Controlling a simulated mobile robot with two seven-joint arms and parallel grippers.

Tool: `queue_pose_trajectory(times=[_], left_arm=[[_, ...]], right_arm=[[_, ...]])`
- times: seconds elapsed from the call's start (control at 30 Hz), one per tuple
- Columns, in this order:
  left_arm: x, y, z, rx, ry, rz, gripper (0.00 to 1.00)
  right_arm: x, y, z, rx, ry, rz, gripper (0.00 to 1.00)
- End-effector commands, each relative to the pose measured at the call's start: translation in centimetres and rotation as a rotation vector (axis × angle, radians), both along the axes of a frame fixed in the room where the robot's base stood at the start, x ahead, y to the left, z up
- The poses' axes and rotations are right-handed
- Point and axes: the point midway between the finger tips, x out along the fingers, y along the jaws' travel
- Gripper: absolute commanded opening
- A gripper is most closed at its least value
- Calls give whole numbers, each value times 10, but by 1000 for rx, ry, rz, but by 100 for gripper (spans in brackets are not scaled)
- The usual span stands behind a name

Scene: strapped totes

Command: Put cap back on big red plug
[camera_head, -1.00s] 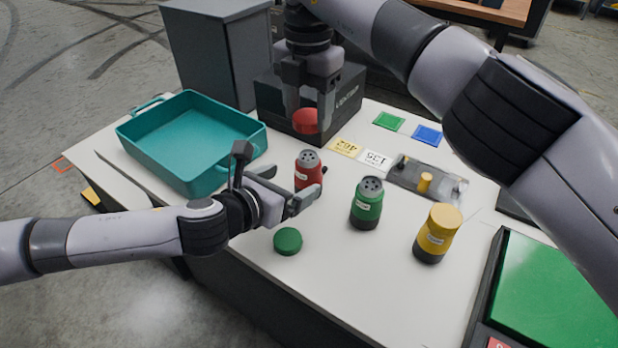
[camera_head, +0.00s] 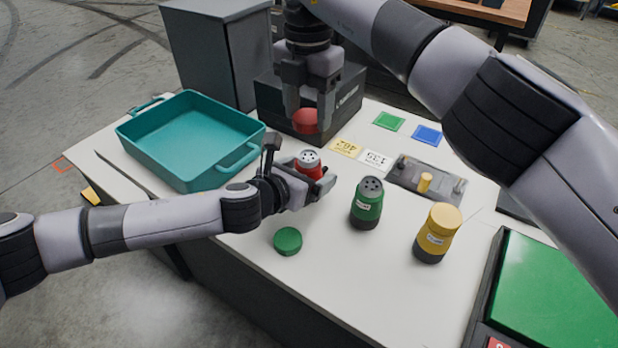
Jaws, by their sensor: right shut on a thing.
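The big red plug (camera_head: 308,162) stands upright on the table, its grey, holed top bare. My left gripper (camera_head: 318,181) reaches in from the left at the plug's body, with a finger in front of it that hides its lower part. I cannot tell whether the fingers touch the plug. My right gripper (camera_head: 305,110) points down, shut on the red cap (camera_head: 306,122). It holds the cap above and a little behind the plug, apart from it.
A green plug (camera_head: 367,203) and a yellow-capped plug (camera_head: 437,233) stand to the right. A green cap (camera_head: 288,241) lies in front. A teal tote (camera_head: 187,178) is at the left, a dark box (camera_head: 345,105) behind.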

Motion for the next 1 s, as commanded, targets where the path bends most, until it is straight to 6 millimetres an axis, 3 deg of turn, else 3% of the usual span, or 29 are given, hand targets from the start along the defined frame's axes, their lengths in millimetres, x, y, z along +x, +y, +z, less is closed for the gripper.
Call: queue_pose_trajectory(times=[0.03, 0.23, 0.27, 0.43, 0.7, 1.0], left_arm=[[0, 0, 0, 0, 0, 0, 77], [0, 0, 0, 0, 0, 0, 12], [0, 0, 0, 0, 0, 0, 10], [0, 0, 0, 0, 0, 0, 9], [0, 0, 0, 0, 0, 0, 9], [0, 0, 0, 1, 1, 0, 9]], right_arm=[[0, 0, 0, 0, 0, 0, 27], [0, 0, 0, 0, 0, 0, 27], [0, 0, 0, 0, 0, 0, 27], [0, 0, -10, 0, 1, 0, 27], [0, 0, -47, 0, 1, 0, 27], [1, 0, -50, 1, 1, 0, 27]])
